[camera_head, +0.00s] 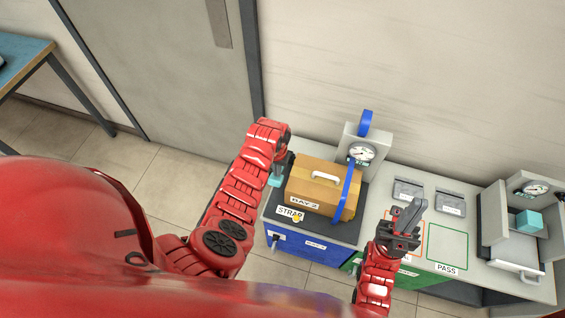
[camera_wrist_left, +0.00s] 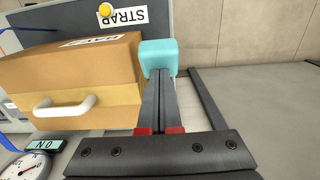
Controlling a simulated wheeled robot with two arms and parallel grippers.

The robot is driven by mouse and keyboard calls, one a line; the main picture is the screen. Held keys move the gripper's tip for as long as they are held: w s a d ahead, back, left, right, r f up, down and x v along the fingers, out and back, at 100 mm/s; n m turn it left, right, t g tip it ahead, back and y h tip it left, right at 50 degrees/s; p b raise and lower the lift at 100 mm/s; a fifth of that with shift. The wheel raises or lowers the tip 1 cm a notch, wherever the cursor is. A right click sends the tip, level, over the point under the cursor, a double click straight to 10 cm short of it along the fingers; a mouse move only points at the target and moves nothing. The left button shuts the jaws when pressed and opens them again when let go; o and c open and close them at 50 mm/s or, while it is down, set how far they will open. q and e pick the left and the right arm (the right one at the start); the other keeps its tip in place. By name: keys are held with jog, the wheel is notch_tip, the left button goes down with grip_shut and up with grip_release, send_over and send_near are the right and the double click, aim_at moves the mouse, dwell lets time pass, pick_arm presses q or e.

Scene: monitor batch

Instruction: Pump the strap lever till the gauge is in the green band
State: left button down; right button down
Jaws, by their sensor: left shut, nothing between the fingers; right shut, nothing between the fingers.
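A brown box (camera_head: 322,187) with a white handle sits on a dark mat (camera_head: 345,232) marked STRAP; a blue strap (camera_head: 347,190) runs over its right part. Behind it stands a grey housing with a round gauge (camera_head: 361,152) and a blue upright piece (camera_head: 365,123). The gauge dial (camera_wrist_left: 22,168) is cut off in the left wrist view; its green band is not readable. A teal block (camera_wrist_left: 158,55), perhaps the lever's grip, is beside the box at my left fingertips. My left gripper (camera_wrist_left: 160,85) is shut and empty. My right gripper (camera_head: 411,212) is shut and empty, over the bench right of the mat.
A PASS area (camera_head: 447,247) outlined in green lies on the bench, beside a red-outlined area partly behind my right gripper. Grey plates (camera_head: 451,203) lie behind them. A second gauge station (camera_head: 535,190) with a teal block stands at the right. A wall closes the back.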

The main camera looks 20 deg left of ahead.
aim_at(277, 178)
pick_arm(q)
jog(key=shift+f+b, duration=2.05)
jog(key=shift+f, duration=0.6)
dwell(0.4)
jog(key=shift+r+p, duration=2.55)
jog(key=shift+r, duration=1)
